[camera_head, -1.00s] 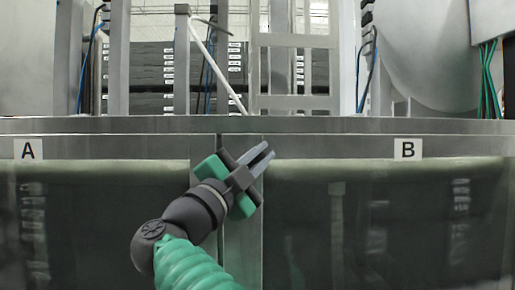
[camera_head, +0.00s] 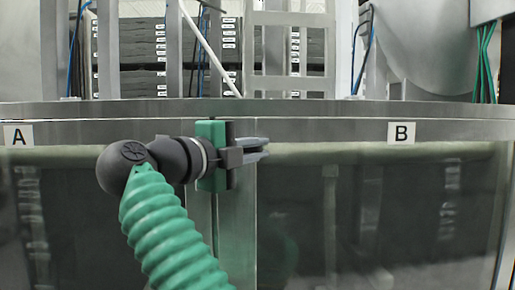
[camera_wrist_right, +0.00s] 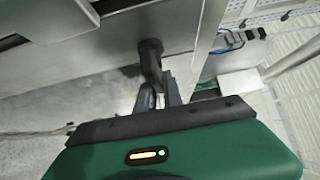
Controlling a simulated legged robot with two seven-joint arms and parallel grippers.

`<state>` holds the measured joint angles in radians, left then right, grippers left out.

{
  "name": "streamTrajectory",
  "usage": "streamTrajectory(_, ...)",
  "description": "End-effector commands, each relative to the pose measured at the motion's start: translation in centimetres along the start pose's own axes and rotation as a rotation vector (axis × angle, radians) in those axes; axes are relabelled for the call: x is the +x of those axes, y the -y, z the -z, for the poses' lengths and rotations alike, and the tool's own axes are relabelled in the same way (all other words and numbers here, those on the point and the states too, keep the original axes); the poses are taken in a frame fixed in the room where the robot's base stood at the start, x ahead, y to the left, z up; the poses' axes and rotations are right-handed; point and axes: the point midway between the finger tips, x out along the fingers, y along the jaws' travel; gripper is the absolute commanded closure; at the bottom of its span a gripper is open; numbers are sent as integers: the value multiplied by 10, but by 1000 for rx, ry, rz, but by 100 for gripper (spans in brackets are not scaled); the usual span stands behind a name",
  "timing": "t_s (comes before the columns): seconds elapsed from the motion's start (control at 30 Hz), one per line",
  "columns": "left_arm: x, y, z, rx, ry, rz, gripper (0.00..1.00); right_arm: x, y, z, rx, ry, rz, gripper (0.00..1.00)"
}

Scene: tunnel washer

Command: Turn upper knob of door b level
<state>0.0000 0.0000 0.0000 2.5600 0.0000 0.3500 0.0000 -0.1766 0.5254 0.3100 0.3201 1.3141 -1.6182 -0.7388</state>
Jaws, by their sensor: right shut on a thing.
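Door B (camera_head: 380,210) is the dark glass door on the right, with a label B (camera_head: 401,132) on the metal strip above it. My right gripper (camera_head: 262,150) is at the upper left corner of door B, by the metal post between the doors. Its fingers point right and lie about level. In the right wrist view a black knob (camera_wrist_right: 150,58) stands out from the metal surface, and my right gripper (camera_wrist_right: 158,95) is shut on its end. In the head view the knob is hidden by the gripper. My left gripper is not in view.
Door A (camera_head: 90,220), with its label A (camera_head: 18,135), is on the left. A metal ledge (camera_head: 330,107) runs above both doors. Behind it stand metal frames, cables and a white rounded tank (camera_head: 420,50).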

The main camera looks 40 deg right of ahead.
Motion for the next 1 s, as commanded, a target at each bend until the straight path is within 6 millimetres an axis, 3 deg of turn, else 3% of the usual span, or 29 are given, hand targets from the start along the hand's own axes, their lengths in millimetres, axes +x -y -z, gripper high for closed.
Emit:
streamTrajectory(0.5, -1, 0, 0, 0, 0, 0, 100, 2, 1, 2, 16, 0, -9, 100)
streamTrajectory(0.53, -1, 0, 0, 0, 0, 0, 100, 2, 1, 2, 16, 0, -9, 88)
streamTrajectory(0.7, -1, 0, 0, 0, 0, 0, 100, 2, 0, 2, 15, -1, -11, 67)
streamTrajectory(1.0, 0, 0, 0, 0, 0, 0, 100, 1, 0, 3, 14, -2, -12, 67)
